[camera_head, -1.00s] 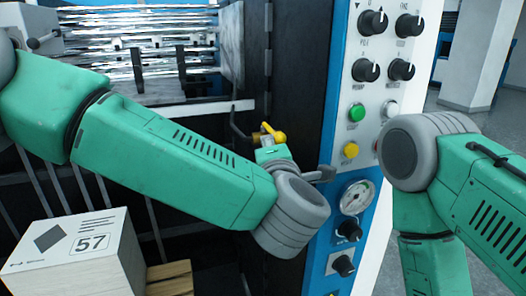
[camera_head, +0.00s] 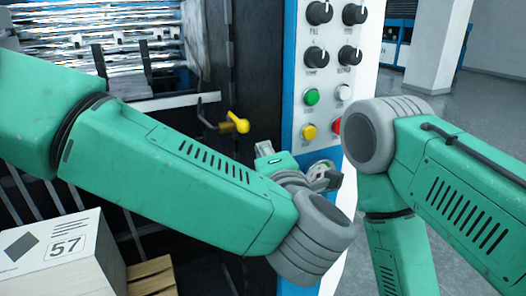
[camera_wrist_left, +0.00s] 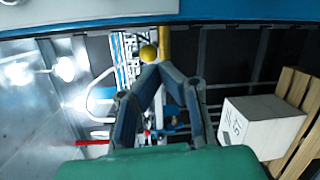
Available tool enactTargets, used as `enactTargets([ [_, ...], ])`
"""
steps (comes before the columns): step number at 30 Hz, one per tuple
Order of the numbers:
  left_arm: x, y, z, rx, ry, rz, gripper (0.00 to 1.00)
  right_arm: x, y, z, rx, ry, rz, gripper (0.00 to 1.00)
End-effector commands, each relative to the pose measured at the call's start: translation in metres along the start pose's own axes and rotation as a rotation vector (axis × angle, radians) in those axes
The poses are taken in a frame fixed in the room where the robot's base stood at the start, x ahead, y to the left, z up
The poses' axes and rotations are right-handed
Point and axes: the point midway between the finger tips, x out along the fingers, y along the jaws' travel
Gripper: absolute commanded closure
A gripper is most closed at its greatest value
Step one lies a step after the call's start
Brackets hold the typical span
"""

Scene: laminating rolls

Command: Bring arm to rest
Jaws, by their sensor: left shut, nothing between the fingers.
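My left arm reaches in from the left in the head view.
A yellow-handled lever (camera_head: 235,124) sticks out of the machine left of the panel. A white box (camera_head: 66,250) marked 57 stands on a wooden pallet (camera_head: 151,276) at lower left. Open grey floor (camera_head: 492,80) lies at right.

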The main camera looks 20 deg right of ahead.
Motion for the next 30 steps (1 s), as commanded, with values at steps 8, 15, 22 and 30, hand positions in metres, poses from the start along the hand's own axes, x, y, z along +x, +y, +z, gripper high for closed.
enactTargets([
  [8,0.003,-0.016,-0.005,0.061,-0.021,-0.014,1.00,0.001,-0.001,0.000,-0.001,0.000,-0.001,0.54],
  [15,0.009,-0.144,-0.076,0.505,-0.204,-0.186,1.00,0.005,0.000,0.000,-0.001,0.000,-0.001,0.54],
  [22,-0.035,-0.268,-0.196,0.936,-0.430,-0.463,1.00,0.008,0.000,0.000,-0.001,0.001,0.000,0.54],
  [30,-0.142,-0.355,-0.349,1.280,-0.721,-0.855,1.00,0.012,-0.001,0.000,-0.001,0.000,-0.001,0.54],
])
